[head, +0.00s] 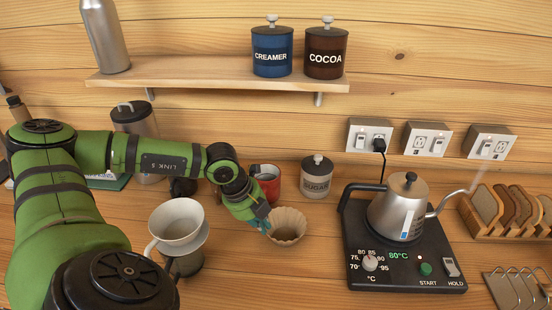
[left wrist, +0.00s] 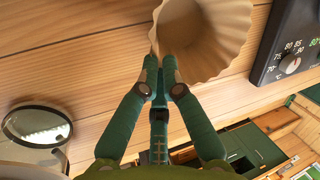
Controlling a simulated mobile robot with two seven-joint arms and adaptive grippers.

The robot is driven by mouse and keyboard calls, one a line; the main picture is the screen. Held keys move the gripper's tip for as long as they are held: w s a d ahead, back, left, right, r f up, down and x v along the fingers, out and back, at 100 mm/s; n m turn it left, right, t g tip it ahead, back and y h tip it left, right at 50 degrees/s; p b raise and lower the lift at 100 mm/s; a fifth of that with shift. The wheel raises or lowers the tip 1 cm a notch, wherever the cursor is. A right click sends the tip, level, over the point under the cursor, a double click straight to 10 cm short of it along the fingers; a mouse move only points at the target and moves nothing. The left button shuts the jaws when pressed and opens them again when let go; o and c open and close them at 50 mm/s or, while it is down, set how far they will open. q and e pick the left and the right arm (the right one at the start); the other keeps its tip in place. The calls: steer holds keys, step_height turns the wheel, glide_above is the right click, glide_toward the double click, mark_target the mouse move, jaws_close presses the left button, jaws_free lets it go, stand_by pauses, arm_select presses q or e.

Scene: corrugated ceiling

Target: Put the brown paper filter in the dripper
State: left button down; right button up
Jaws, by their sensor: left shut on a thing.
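The brown paper filter (head: 288,225) is a fluted, open-topped cup in the middle of the head view. My left gripper (head: 264,225) is shut on the filter's left edge. In the left wrist view the fingertips (left wrist: 160,64) close on the filter wall (left wrist: 222,35). Whether the filter touches the counter is hard to tell. The white dripper (head: 177,222) stands to the left of the filter, its mouth open and empty, on top of a dark glass server (head: 186,264). My right gripper is not in view.
The kettle (head: 398,212) sits on a black heating base (head: 395,262) to the right. A red mug (head: 268,183) and a sugar jar (head: 317,180) stand behind the filter. Bare counter (head: 270,275) lies in front.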

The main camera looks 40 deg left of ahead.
arm_select(q)
steer(key=shift+r, duration=0.1)
steer(key=shift+r+b, duration=0.35)
steer(key=shift+r, duration=0.15)
steer(key=w+d+r+b, duration=0.3)
steer(key=d+r, duration=0.7)
steer(key=d, duration=0.1)
steer(key=shift+d+b, duration=0.2)
steer(key=shift+b, duration=0.15)
